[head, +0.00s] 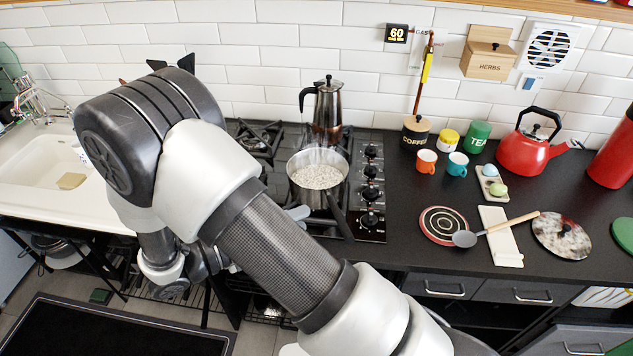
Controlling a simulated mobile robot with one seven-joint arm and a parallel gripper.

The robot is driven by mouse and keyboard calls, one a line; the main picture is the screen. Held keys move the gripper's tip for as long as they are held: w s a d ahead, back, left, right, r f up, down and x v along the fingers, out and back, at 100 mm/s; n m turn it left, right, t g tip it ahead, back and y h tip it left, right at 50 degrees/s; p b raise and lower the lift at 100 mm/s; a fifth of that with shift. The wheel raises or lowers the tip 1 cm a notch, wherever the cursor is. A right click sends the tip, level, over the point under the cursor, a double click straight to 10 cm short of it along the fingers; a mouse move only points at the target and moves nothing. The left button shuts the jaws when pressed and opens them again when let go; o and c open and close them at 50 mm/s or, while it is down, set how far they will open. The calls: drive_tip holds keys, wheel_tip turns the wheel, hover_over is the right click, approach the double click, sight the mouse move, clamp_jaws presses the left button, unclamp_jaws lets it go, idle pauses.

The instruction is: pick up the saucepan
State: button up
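The saucepan (296,192) is a small silver pan on the front burner of the gas hob (270,180). It holds a whitish, bubbling content, and faint steam rises above it. Its dark handle (343,222) points toward the front edge, slightly right. My arm crosses the view in front of the hob, and its wrist hangs low at the left. My gripper is mostly hidden behind my arm.
A tall metal coffee pot (327,108) stands on the burner behind the saucepan. Hob knobs (371,190) line the right side. A round trivet (443,225), ladle (490,231), mugs and red kettle (524,150) sit on the right counter. A sink (45,170) is left.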

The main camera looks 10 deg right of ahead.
sight(331, 204)
drive_tip(key=w+d+f+n, duration=0.1)
drive_tip(key=w+d, duration=0.1)
drive_tip(key=d, duration=0.1)
drive_tip(key=w+d+f+n+t, duration=0.1)
drive_tip(key=w+d, duration=0.1)
drive_tip(key=w+d+n+t, duration=0.1)
drive_tip(key=d, duration=0.2)
drive_tip(key=shift+w+d+f, duration=0.35)
drive_tip(key=shift+w+f, duration=0.05)
drive_tip(key=x, duration=0.5)
drive_tip(key=shift+d+f+b, duration=0.15)
drive_tip(key=shift+f+b, duration=0.15)
drive_tip(key=shift+b, duration=0.1)
drive_tip(key=shift+c, duration=0.3)
clamp_jaws()
drive_tip(key=shift+r, duration=0.1)
